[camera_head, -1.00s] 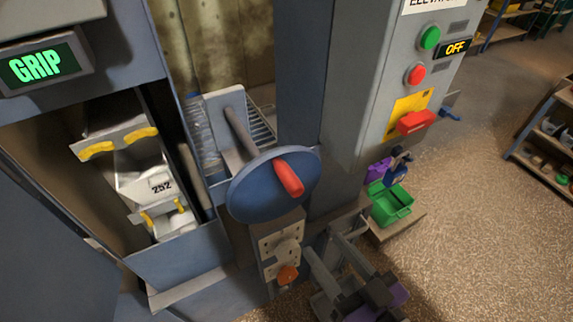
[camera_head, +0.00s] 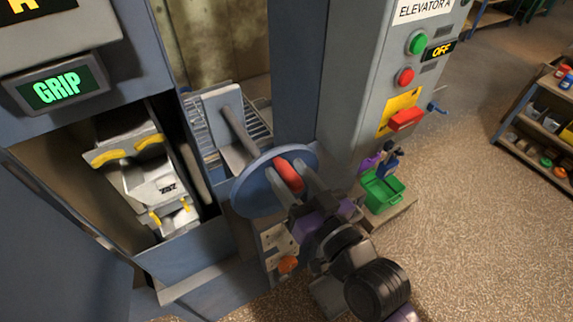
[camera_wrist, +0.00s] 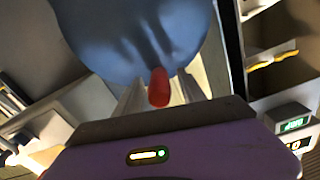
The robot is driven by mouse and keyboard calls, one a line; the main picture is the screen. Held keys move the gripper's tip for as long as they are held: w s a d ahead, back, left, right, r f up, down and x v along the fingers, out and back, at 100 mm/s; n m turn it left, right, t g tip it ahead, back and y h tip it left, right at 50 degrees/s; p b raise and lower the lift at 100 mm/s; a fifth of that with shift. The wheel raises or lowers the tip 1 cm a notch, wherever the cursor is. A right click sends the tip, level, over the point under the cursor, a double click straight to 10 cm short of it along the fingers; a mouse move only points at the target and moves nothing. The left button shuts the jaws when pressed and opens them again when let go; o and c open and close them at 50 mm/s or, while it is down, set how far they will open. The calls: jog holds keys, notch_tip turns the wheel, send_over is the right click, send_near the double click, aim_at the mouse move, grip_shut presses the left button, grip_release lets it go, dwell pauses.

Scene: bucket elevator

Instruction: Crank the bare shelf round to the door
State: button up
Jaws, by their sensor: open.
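The blue crank disc (camera_head: 257,190) is on its grey shaft in front of the elevator. Its red handle (camera_head: 289,174) sticks out toward me and also shows in the wrist view (camera_wrist: 159,86). My gripper (camera_head: 292,182) is at the handle, its open fingers on either side of it. I cannot tell whether they touch it. Through the door opening at left, shelves (camera_head: 122,150) with yellow-marked edges show. A white bin (camera_head: 155,180) marked with a number sits there. I cannot see a bare shelf clearly.
A green crate (camera_head: 382,189) stands low beside my arm. Open floor lies to the right, before a shelf rack (camera_head: 540,130).

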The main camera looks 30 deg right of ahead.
jog(key=shift+w, duration=0.6)
grip_shut()
dwell(1.1)
